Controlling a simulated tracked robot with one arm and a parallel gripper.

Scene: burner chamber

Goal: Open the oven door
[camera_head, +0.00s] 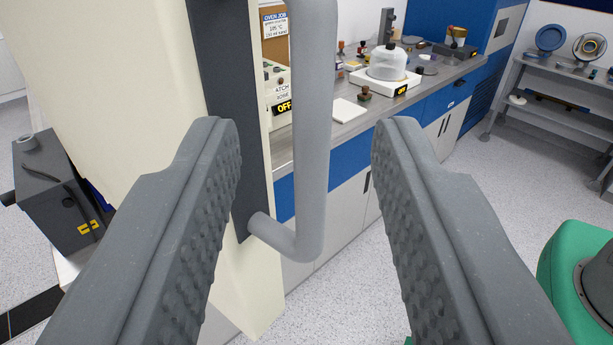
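The oven door (110,90) is a large cream panel at the left, seen at a steep angle, with a dark grey strip (228,90) along its edge. A thick grey bar handle (314,130) runs vertically off this strip and bends back to it at the bottom. Its upper end is out of view. My gripper (307,135) is open, with one ridged grey finger on each side of the handle's lower part in the picture. Neither finger visibly touches the bar. I cannot tell how far the bar lies in depth between the fingers.
A bench (440,80) with blue and white cabinets runs behind the handle, carrying a clear dome (387,63) and small parts. A grey shelf (560,85) stands at the far right. A green rounded body (565,270) is at lower right. A dark box (60,190) is at left. Speckled floor (460,180) lies open.

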